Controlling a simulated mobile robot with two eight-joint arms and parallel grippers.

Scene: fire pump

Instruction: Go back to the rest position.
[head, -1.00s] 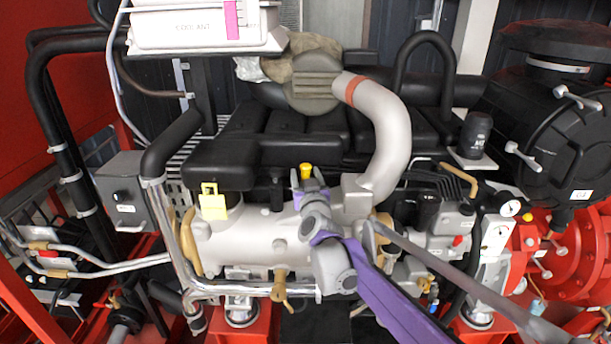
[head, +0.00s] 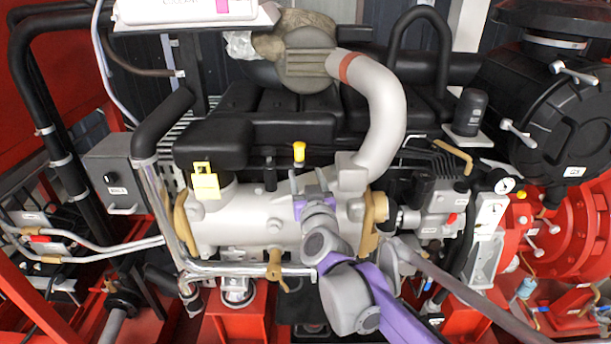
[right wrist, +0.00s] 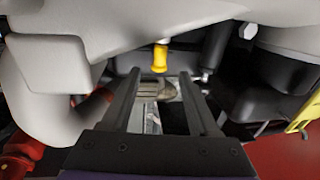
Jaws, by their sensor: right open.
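My right gripper (head: 308,182) is open and empty in front of the grey engine cylinder (head: 240,220). Its purple arm comes in from the lower right. A yellow cap (head: 299,151) stands just beyond the fingertips, apart from them. In the right wrist view the two dark fingers (right wrist: 155,78) are spread wide with nothing between them. There the yellow cap (right wrist: 159,58) hangs ahead of the gap, near the fingertips. My left gripper is in neither view.
A yellow tag (head: 206,185) sits on the left part of the cylinder. A large grey elbow pipe (head: 385,110) curves above right of the gripper. A brass valve handle (head: 275,268) and a chrome pipe (head: 250,271) lie below left. Gauges (head: 503,186) and red pipework stand at right.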

